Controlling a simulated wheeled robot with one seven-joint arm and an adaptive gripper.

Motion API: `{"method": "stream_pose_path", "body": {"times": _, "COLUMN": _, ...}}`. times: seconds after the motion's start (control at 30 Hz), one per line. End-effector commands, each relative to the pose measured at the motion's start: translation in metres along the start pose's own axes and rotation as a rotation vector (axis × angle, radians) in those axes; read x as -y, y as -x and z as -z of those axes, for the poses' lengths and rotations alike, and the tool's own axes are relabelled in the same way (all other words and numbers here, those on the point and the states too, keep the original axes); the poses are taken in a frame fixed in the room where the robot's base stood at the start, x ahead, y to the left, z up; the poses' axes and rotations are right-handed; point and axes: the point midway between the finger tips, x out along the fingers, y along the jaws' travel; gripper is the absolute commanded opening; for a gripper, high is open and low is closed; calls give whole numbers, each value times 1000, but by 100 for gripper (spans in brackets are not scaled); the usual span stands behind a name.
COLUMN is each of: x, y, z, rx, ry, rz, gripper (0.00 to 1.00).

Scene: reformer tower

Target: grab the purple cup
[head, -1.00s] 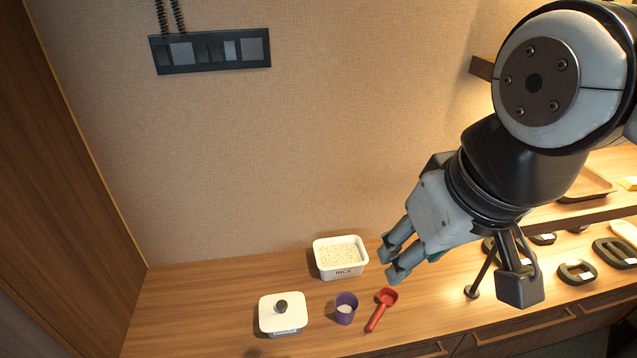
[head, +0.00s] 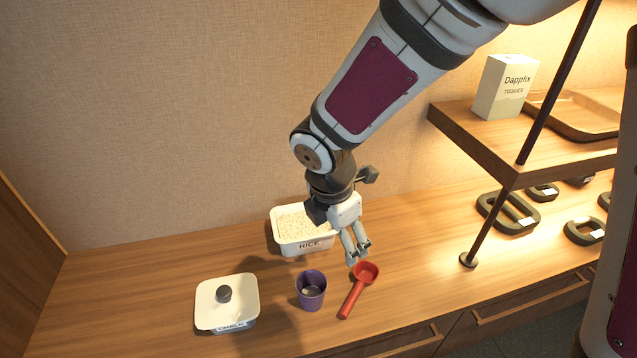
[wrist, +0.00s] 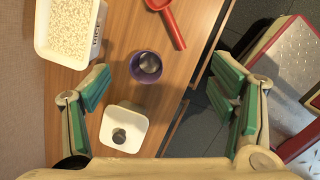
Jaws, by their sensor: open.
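The purple cup (head: 311,290) stands upright on the wooden counter, between the lidded white container and the red scoop. In the wrist view the purple cup (wrist: 147,67) lies ahead of the gap between my fingers, with something greyish inside it. My gripper (head: 359,258) is open and empty. In the head view it is above the counter, to the upper right of the cup and near the scoop. In the wrist view its two green-padded fingers (wrist: 163,88) are spread wide, and neither touches the cup.
A white rice bin (head: 303,246) stands behind the cup. The lidded white container (head: 228,314) is left of it, and the red scoop (head: 357,290) is right. A thin post (head: 489,215) supports a shelf (head: 470,135) on the right. The counter's front edge is close to the cup.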

Motion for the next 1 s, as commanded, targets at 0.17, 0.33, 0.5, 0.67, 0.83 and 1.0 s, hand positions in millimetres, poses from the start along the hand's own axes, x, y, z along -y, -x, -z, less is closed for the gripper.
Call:
{"method": "stream_pose_path", "body": {"times": 0.17, "x": -22, "y": -76, "z": 50, "rx": -55, "ry": 315, "rz": 6, "gripper": 78}}
{"method": "stream_pose_path", "body": {"times": 0.33, "x": -28, "y": -101, "z": 71, "rx": -79, "ry": 445, "rz": 1, "gripper": 78}}
{"method": "stream_pose_path", "body": {"times": 0.5, "x": -28, "y": -126, "z": 75, "rx": -82, "ry": 463, "rz": 2, "gripper": 78}}
{"method": "stream_pose_path", "body": {"times": 0.67, "x": -27, "y": -158, "z": 78, "rx": -82, "ry": 461, "rz": 2, "gripper": 78}}
{"method": "stream_pose_path", "body": {"times": 0.83, "x": -27, "y": -180, "z": 79, "rx": -81, "ry": 459, "rz": 0, "gripper": 78}}
{"method": "stream_pose_path", "body": {"times": 1.0, "x": -27, "y": -187, "z": 79, "rx": -80, "ry": 457, "rz": 0, "gripper": 78}}
